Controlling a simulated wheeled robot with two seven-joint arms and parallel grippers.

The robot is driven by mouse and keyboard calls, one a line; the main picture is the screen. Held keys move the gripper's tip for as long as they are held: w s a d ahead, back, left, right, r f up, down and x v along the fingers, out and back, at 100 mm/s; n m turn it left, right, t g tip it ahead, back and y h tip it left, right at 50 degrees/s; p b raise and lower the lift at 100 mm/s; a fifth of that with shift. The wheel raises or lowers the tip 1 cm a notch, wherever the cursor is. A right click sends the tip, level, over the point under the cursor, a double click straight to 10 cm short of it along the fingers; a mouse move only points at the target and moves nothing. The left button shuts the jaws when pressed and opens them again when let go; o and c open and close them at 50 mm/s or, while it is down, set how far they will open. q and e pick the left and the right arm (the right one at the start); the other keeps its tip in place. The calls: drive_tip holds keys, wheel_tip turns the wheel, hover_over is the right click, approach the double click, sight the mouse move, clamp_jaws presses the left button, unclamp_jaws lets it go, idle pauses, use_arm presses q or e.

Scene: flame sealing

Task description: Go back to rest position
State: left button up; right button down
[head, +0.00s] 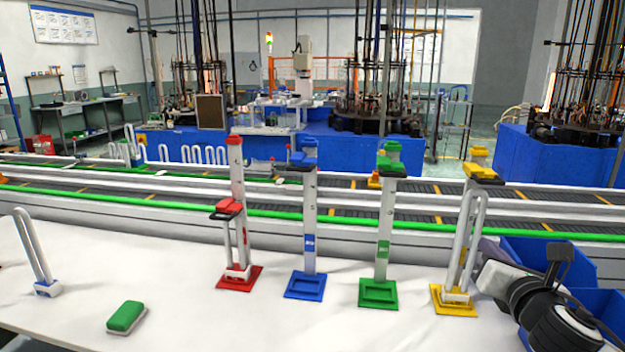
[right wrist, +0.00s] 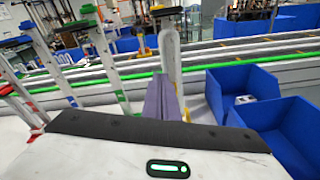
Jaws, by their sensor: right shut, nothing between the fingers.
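My right gripper (head: 490,250) is at the right of the table, beside the yellow stand; its purple fingers are together and empty in the right wrist view (right wrist: 163,85). The yellow stand (head: 453,299) carries a white U-shaped tube (head: 481,225). The red stand (head: 240,280) carries a smaller white tube piece low on its post. The blue stand (head: 306,287) and the green stand (head: 378,293) stand between them, with no tube seen on them. My left gripper is not in view.
Blue bins (head: 560,262) sit at the right, by my right arm; they also show in the right wrist view (right wrist: 245,80). A white tube (head: 36,250) with a blue base and a green block (head: 126,316) are at the left. Conveyors (head: 130,205) run behind. The front middle table is clear.

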drive_tip(key=s+a+f+m+g+y, duration=0.1)
drive_tip(key=s+a+f+m+g, duration=0.2)
drive_tip(key=s+a+f+m, duration=0.5)
drive_tip(key=s+a+f+m+g+y, duration=0.1)
drive_tip(key=s+a+f+m+g, duration=0.15)
drive_tip(key=s+f+m, duration=0.7)
drive_tip(key=s+a+f+m+g+y, duration=0.1)
drive_tip(key=s+a+f+m+g, duration=0.1)
drive_tip(key=s+f+m+g, duration=0.5)
drive_tip(key=s+a+f+m+y, duration=0.15)
drive_tip(key=s+f+m, duration=0.25)
drive_tip(key=s, duration=0.7)
drive_tip(key=w+a+f+t+y, duration=0.1)
drive_tip(key=w+a+f+t, duration=0.1)
drive_tip(key=f, duration=0.4)
drive_tip(key=w+a+f+t, duration=0.2)
drive_tip(key=a+f+t, duration=0.1)
drive_tip(key=f, duration=0.3)
drive_tip(key=shift+a+f+y, duration=0.3)
drive_tip(key=shift+f+y, duration=0.05)
